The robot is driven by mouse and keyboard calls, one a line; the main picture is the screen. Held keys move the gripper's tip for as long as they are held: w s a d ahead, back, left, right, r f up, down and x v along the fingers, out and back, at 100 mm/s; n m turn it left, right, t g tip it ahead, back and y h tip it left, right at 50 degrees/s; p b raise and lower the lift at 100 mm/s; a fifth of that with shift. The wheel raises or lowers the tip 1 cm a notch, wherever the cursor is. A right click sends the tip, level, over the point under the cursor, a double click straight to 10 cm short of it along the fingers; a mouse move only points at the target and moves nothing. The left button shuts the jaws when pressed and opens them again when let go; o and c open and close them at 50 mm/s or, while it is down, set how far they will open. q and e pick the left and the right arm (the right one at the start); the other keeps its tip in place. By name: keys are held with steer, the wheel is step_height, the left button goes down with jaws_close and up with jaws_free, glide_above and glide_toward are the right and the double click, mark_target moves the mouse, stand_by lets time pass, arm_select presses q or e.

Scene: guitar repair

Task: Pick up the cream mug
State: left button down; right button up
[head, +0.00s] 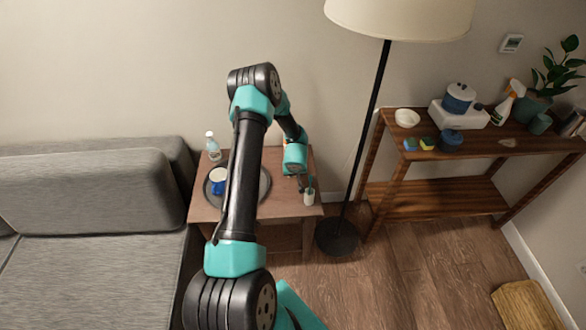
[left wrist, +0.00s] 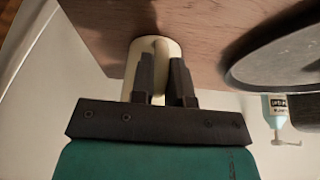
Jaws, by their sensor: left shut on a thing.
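The cream mug (head: 309,198) stands near the right edge of the wooden side table (head: 272,206) in the head view. My left gripper (head: 303,184) reaches down to it from above and behind. In the left wrist view, which looks upside down, the cream mug (left wrist: 151,46) is at the fingertips of my left gripper (left wrist: 163,62). Its dark fingers are close together and shut on the mug, hiding part of it. The mug appears to touch the tabletop, though I cannot be sure. My right gripper is not in view.
A round dark tray (head: 264,186) holding a blue mug (head: 217,181) lies on the table, with a clear bottle (head: 213,147) behind it. A grey sofa (head: 90,200) stands left. A floor lamp (head: 365,130) and a wooden shelf (head: 440,190) with several items stand right.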

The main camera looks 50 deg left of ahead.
arm_select(q)
steer(key=shift+r, duration=0.2)
stand_by(0.6)
steer(key=shift+r, duration=1.6)
steer(key=s+a, duration=0.4)
steer(key=s, duration=0.3)
steer(key=s+a, duration=0.4)
steer(key=s, duration=0.4)
steer(key=shift+s+a, duration=0.3)
steer(key=shift+a, duration=0.1)
steer(key=shift+s, duration=0.1)
stand_by(2.0)
steer(key=s+d+r, duration=0.2)
steer(key=s+d, duration=0.5)
steer(key=d, duration=0.5)
steer(key=shift+s, duration=0.4)
